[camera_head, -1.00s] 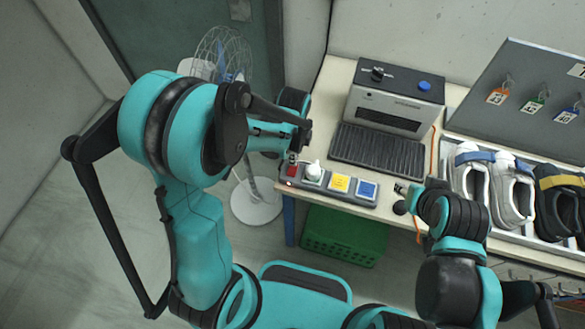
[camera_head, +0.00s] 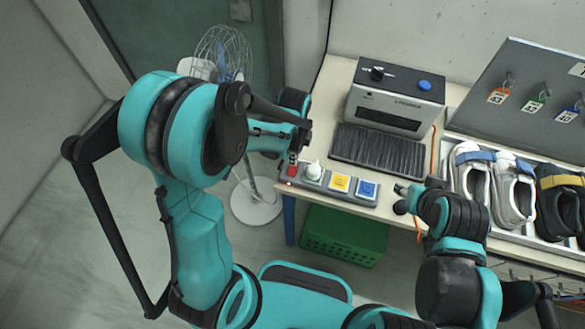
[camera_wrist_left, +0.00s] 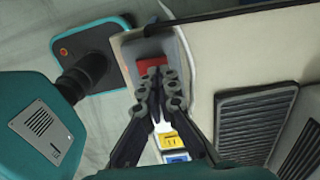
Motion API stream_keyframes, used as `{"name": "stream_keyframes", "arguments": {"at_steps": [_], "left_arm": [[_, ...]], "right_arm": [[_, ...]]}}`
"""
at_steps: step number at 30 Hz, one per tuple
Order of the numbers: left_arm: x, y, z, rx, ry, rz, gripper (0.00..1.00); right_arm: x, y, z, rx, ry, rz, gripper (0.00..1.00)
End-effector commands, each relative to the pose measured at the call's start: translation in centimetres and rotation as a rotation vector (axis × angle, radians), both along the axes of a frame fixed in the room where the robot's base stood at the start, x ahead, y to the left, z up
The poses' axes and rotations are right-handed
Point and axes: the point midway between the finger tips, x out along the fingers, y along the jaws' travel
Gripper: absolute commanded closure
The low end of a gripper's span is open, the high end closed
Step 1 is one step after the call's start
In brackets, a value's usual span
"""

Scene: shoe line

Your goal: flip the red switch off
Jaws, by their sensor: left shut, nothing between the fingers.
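The red switch (camera_head: 291,170) sits at the left end of a grey power strip (camera_head: 328,184) along the table's front left edge. It also shows in the left wrist view (camera_wrist_left: 150,65), partly covered by my fingertips. My left gripper (camera_head: 294,156) is shut and empty, its tips over the red switch. In the left wrist view the closed tips (camera_wrist_left: 157,75) overlap the switch's near edge; whether they touch it I cannot tell. A small red light shows at the strip's left end. My right gripper (camera_head: 402,198) is near the table's front edge; its jaw state is unclear.
A white plug (camera_head: 314,171) stands in the strip beside the switch, followed by a yellow socket (camera_head: 341,183) and a blue one (camera_head: 367,189). A grey machine (camera_head: 394,98) stands behind. Shoes (camera_head: 470,180) lie at right. A fan (camera_head: 223,60) stands left of the table.

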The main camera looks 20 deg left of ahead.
Motion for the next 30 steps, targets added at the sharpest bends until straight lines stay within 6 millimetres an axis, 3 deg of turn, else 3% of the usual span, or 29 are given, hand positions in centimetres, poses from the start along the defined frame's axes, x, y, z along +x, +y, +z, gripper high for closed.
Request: {"name": "stream_keyframes", "arguments": {"at_steps": [30], "left_arm": [[0.0,0.0,-1.6,0.0,0.0,0.0,1.0]], "right_arm": [[0.0,0.0,-1.5,0.0,0.0,0.0,0.6]]}}
